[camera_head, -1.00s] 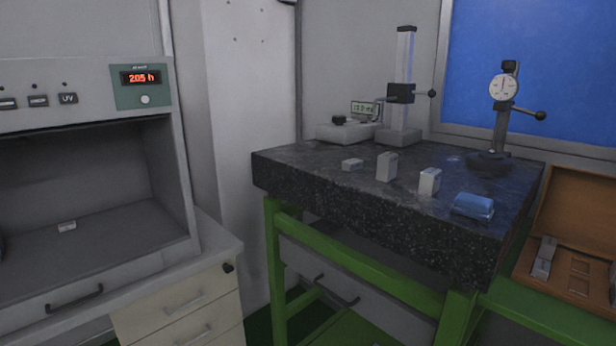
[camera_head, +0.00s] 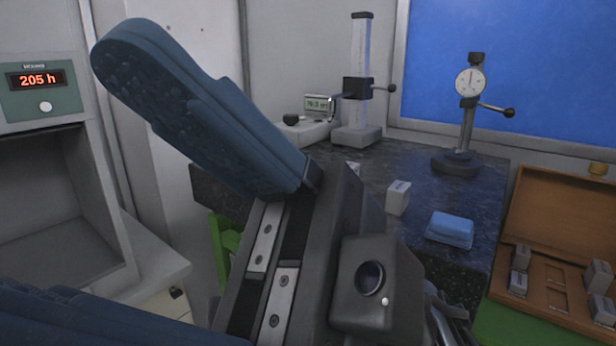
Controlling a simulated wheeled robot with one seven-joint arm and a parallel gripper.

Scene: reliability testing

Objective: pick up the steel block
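A small grey steel block (camera_head: 398,197) stands upright on the dark granite plate (camera_head: 420,165), left of a folded blue cloth. The tip of another grey block (camera_head: 353,168) shows just behind my gripper's edge; the rest of it is hidden. Several more grey blocks, one of them (camera_head: 522,257), stand in the wooden case at right. I cannot tell which block the task means. My gripper (camera_head: 70,180) fills the left and middle foreground, close to the camera. Its two blue padded fingers are wide apart with nothing between them. The lower finger runs out of view.
The blue cloth (camera_head: 450,228) lies near the plate's front. A dial gauge stand (camera_head: 461,160) and a height stand (camera_head: 358,100) rise at the back. The open wooden case (camera_head: 560,215) is on the right. A cabinet with a display (camera_head: 40,85) stands at left.

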